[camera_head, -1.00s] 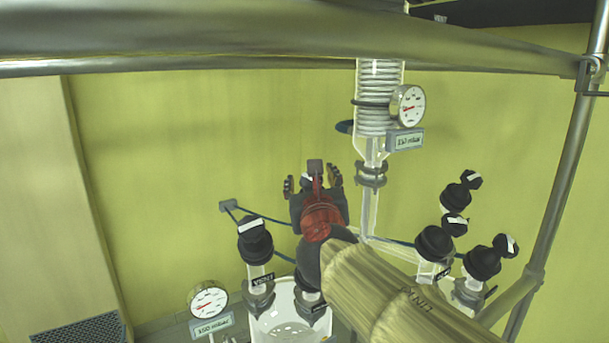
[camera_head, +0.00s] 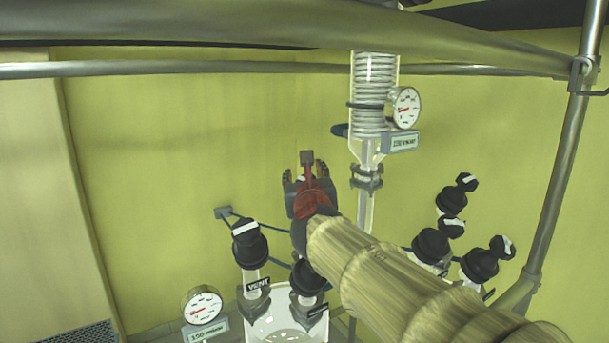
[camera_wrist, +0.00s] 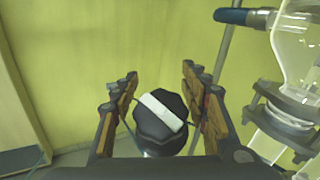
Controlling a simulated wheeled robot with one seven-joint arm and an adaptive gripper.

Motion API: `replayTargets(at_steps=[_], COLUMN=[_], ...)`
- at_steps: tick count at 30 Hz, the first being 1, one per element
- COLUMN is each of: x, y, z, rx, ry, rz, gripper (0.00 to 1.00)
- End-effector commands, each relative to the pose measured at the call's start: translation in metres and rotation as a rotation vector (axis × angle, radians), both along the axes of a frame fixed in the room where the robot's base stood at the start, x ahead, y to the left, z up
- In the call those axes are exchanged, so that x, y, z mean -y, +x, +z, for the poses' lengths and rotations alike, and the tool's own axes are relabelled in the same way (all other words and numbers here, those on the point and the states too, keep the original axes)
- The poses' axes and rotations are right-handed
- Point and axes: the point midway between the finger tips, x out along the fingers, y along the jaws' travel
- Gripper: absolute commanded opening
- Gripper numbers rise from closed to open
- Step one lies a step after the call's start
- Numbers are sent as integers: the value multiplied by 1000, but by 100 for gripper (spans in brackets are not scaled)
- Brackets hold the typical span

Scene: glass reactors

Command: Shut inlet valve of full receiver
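My gripper (camera_head: 306,178) is raised in front of the yellow wall in the head view, above a glass vessel (camera_head: 262,328). In the wrist view, its two fingers stand wide apart (camera_wrist: 159,82). A black fluted valve knob (camera_wrist: 160,122) with a white bar shows between them, with clear space on both sides. I cannot tell which valve this is. In the head view, a black knob (camera_head: 249,243) with a white bar sits above a VENT label (camera_head: 258,284). A second black valve (camera_head: 308,276) stands beside it, partly hidden by my arm. The vessel's fill level is unclear.
Several black valve knobs (camera_head: 481,264) cluster at the right. A glass coil condenser (camera_head: 374,95) with a gauge (camera_head: 405,107) hangs behind my arm. Another gauge (camera_head: 203,305) stands lower left. Metal rails (camera_head: 250,69) cross the top, and a post (camera_head: 562,170) stands right.

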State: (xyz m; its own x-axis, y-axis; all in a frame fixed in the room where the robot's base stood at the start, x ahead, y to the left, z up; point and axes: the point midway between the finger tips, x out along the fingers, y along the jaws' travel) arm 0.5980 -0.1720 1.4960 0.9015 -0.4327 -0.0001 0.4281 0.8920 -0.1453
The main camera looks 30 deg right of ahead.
Motion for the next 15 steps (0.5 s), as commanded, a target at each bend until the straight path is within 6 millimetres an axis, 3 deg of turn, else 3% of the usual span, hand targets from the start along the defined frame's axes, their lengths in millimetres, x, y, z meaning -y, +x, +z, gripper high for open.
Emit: replayTargets(at_steps=[15], x=[0], y=[0], z=[0], rx=[0], ry=[0], rz=[0], gripper=[14])
